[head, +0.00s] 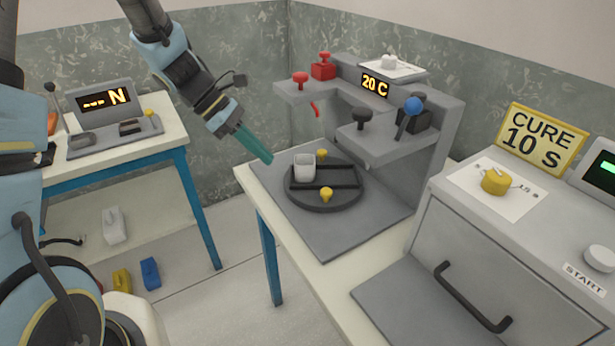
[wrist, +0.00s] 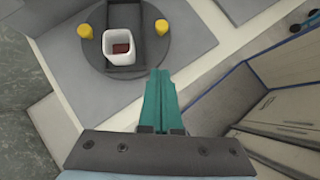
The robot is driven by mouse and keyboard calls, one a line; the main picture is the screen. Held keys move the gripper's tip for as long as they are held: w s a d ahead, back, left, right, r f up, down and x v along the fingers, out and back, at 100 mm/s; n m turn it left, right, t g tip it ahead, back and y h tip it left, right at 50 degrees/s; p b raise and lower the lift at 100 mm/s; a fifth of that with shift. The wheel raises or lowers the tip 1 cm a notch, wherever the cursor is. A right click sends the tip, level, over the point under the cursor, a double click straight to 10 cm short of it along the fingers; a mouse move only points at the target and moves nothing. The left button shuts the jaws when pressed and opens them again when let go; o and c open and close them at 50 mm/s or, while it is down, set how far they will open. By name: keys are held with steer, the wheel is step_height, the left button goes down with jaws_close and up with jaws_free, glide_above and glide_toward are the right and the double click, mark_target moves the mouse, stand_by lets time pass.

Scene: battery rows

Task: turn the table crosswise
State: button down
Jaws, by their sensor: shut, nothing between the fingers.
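The round dark table (head: 340,193) lies flat on a grey base plate (head: 290,223). It has a dark channel across it and two yellow knobs, one at its far edge (head: 321,156) and one at its near edge (head: 326,194). A white square cup (head: 304,168) stands in the channel near its left end. In the wrist view the table (wrist: 163,52) shows the cup (wrist: 121,47) with something dark red inside. My gripper (head: 268,158), with teal fingers, is shut and empty, above and left of the table, apart from it.
Behind the table stands a grey press frame (head: 436,140) with red knobs, a black knob, a blue-ball lever (head: 413,105) and a "20 C" display. An oven with a handle (head: 470,298) is at right. Another bench with a display (head: 103,103) is at left.

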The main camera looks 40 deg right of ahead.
mark_target(330, 191)
steer(key=p+x, duration=0.1)
steer(key=x, duration=0.7)
steer(key=shift+s, duration=0.15)
steer(key=shift+s+d+f+p, duration=0.4)
steer(key=shift+s+d+p, duration=0.1)
steer(key=shift+s+d, duration=0.3)
steer(key=shift+s+d+f+p, duration=0.45)
steer(key=shift+s+d, duration=0.2)
steer(key=shift+d, duration=0.2)
steer(key=shift+s+d+n+t+b, duration=0.35)
steer(key=shift+n+b, duration=0.25)
steer(key=shift+b, duration=0.85)
steer(key=b, duration=0.2)
steer(key=s+n+t+h+b, duration=0.1)
steer(key=shift+d+f+n+b, duration=0.2)
steer(key=shift+d+n+b, duration=0.1)
steer(key=shift+b, duration=0.1)
steer(key=shift+s+d+r+n+t+b, duration=0.1)
steer(key=shift+s+d+n+t+b, duration=0.3)
steer(key=shift+n+b, duration=0.55)
steer(key=shift+s+d+r+h+b, duration=0.1)
steer(key=shift+s+d+h+b, duration=0.15)
steer(key=shift+b, duration=0.35)
steer(key=shift+s+d+r, duration=0.1)
steer(key=shift+d, duration=0.1)
